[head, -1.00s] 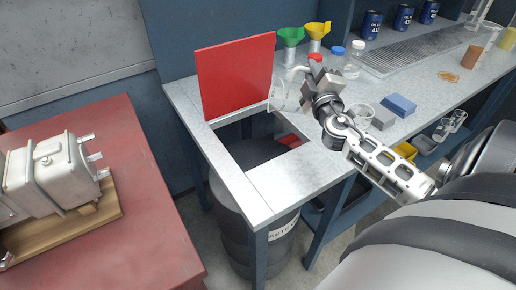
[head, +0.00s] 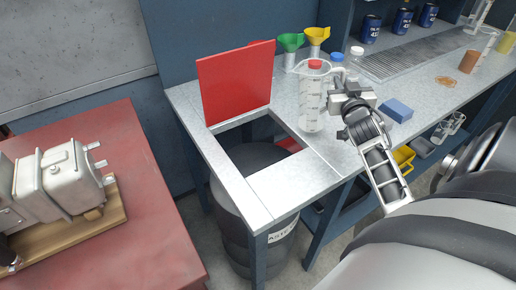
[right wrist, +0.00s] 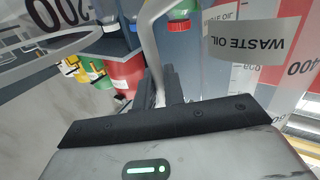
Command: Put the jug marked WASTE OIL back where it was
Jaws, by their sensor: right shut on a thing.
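The clear jug (head: 312,104) with graduation marks stands upright in the head view, over the bench top just right of the square opening. I cannot tell whether its base touches the bench. In the right wrist view its WASTE OIL label (right wrist: 250,42) is close and upside down. My right gripper (head: 344,88) is at the jug's right side, shut on its handle; the handle (right wrist: 150,38) passes between the fingers in the right wrist view (right wrist: 166,84). My left gripper is not in view.
A raised red lid (head: 236,82) stands behind the opening, with a dark drum (head: 232,222) below. Green (head: 290,42) and yellow funnels (head: 317,36) and capped bottles stand behind the jug. A blue block (head: 397,109) lies to the right. The front bench strip (head: 290,186) is clear.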

